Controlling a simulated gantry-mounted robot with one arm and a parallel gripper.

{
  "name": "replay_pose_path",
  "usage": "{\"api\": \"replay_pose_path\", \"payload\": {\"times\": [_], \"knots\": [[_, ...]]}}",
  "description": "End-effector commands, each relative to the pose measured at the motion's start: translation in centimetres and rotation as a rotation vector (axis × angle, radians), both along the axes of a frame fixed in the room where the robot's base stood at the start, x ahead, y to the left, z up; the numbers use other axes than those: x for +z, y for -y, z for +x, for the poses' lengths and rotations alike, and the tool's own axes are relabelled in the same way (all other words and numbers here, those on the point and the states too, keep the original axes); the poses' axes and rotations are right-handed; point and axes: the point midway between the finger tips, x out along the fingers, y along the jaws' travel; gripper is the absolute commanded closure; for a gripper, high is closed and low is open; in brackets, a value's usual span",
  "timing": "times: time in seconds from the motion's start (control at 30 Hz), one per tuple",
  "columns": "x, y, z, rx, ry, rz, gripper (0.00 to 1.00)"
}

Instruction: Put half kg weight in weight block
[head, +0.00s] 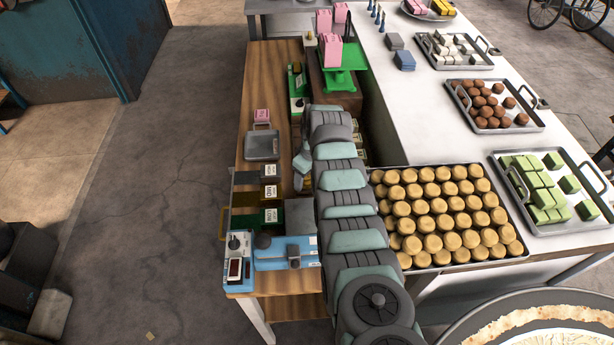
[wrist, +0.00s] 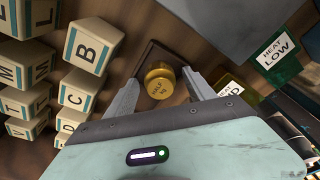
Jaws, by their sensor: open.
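A gold weight (wrist: 158,84) marked "HALF kg" shows in the wrist view, upright between my two fingers. Behind it is a dark brown square wooden piece (wrist: 154,53), which looks like the weight block; I cannot tell whether the weight sits in it or in front of it. My gripper (wrist: 160,82) is open, with one finger on each side of the weight and no clear contact. In the head view my arm covers the gripper and the spot where the weight is.
Cream letter blocks (wrist: 92,46) stand left of my gripper in the wrist view. A green "HEAT LOW" block (wrist: 280,55) is at right. In the head view, a blue device (head: 285,252), a grey tray (head: 262,147) and a green scale (head: 340,58) share the wooden table (head: 268,70).

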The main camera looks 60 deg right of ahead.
Motion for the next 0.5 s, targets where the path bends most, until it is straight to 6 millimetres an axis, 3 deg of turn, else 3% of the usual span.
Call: {"api": "replay_pose_path", "payload": {"times": [0.27,0.5], "knots": [[1.6,0.0,-0.1,0.0,0.002,0.0,0.37],[5.4,-0.1,-0.7,-0.001,0.002,-0.005,0.37]]}}
